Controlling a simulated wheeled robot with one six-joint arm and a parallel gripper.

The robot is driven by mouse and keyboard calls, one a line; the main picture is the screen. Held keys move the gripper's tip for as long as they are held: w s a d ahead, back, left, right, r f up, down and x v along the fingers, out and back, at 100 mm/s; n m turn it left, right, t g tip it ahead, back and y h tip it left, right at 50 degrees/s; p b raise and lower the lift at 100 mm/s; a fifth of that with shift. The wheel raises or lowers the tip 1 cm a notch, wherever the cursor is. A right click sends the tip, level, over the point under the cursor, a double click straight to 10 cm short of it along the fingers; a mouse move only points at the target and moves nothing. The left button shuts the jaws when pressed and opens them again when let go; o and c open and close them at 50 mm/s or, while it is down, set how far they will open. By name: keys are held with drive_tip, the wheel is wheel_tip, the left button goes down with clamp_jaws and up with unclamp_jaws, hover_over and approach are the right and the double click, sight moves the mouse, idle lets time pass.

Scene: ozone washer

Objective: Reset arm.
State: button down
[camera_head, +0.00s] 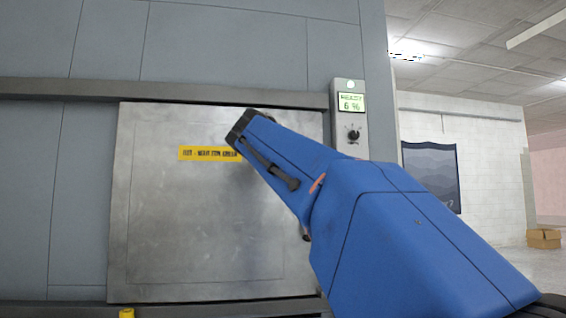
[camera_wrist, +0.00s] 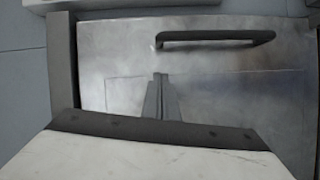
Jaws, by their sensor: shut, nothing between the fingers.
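My blue arm (camera_head: 400,230) reaches from the lower right across the front of a grey metal door. My gripper (camera_wrist: 160,78) shows in the wrist view with its two narrow fingers together and nothing between them. It points at the metal door panel (camera_wrist: 215,80), below a dark bar handle (camera_wrist: 215,37). The gripper looks apart from the handle; whether it touches the panel I cannot tell. In the head view the door (camera_head: 205,230) looks closed, and my arm hides its right part and the handle.
A control box on the right post has a lit display (camera_head: 351,102) reading "READY" and a knob (camera_head: 353,135). A yellow label (camera_head: 208,153) is on the door. A rail (camera_head: 50,87) runs above it. A cardboard box (camera_head: 543,238) stands on open floor at the far right.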

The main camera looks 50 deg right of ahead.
drive_tip(key=shift+v, duration=2.45)
drive_tip(key=a+f+y, duration=0.3)
drive_tip(key=a+f, duration=0.1)
drive_tip(key=f, duration=0.6)
drive_tip(key=a+f+y, duration=0.3)
drive_tip(key=a+f, duration=0.1)
drive_tip(key=f, duration=0.7)
drive_tip(key=a+f+y, duration=0.2)
drive_tip(key=a+f, duration=0.3)
drive_tip(key=f, duration=0.5)
drive_tip(key=s+a+f+m+g+y, duration=0.1)
drive_tip(key=a+f, duration=0.4)
drive_tip(key=f, duration=0.5)
drive_tip(key=s+a+f+m+g+y, duration=0.1)
drive_tip(key=s+a+f+y, duration=0.3)
drive_tip(key=f, duration=0.6)
drive_tip(key=s+a+f+m+g+y, duration=0.1)
drive_tip(key=s+a+f+y, duration=0.1)
drive_tip(key=s+a+f, duration=0.4)
wheel_tip(320, 180, down, 5)
drive_tip(key=shift+s+a+r+y, duration=0.2)
drive_tip(key=shift+a+y, duration=0.1)
drive_tip(key=shift+a, duration=0.55)
drive_tip(key=shift+d, duration=0.1)
